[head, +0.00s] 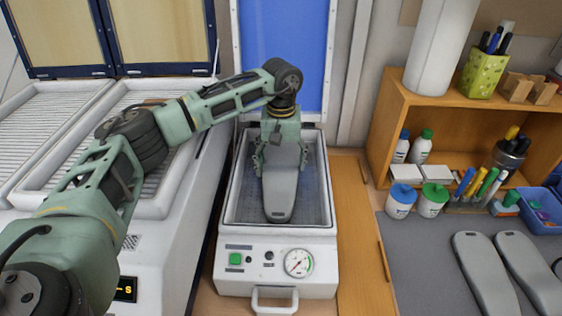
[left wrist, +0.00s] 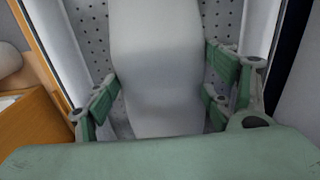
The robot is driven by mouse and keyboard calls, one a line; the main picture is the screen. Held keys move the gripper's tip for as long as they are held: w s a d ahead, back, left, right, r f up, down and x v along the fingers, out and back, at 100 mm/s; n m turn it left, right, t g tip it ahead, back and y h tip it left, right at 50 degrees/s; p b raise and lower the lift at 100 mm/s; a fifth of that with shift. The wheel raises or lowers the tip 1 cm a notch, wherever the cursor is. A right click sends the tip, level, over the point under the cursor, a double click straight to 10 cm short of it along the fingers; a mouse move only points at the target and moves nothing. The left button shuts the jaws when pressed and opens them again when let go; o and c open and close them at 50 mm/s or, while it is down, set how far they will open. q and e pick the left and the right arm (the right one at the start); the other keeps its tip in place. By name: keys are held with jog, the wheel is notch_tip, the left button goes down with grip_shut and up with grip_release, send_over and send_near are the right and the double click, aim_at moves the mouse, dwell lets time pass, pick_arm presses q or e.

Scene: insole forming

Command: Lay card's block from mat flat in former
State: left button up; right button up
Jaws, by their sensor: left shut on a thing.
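A grey sole-shaped block (head: 279,200) is in the open tray of the white former (head: 329,195), lengthwise, with its narrow end toward the front. My left gripper (head: 281,163) is over the tray with its fingers shut on the block's two sides. In the left wrist view the block (left wrist: 158,60) lies between the fingers (left wrist: 160,98), above the perforated floor of the former (left wrist: 91,40). I cannot tell whether the block touches that floor. Two more grey blocks (head: 486,268) (head: 530,268) lie on the dark grey mat (head: 425,265) at right. My right gripper is not in view.
The former's blue lid (head: 284,60) stands raised behind it. Its front has a green button (head: 235,259), a gauge (head: 298,262) and a handle (head: 274,300). A wooden shelf (head: 465,110) with bottles and pens stands at right. A white machine with slatted beds (head: 130,140) is at left.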

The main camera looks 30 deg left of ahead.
pick_arm(q)
jog(key=shift+f+b, duration=0.4)
jog(key=shift+f, duration=0.1)
dwell(0.3)
dwell(0.4)
jog(key=o, duration=1.7)
jog(key=shift+c, duration=0.2)
notch_tip(320, 180, up, 12)
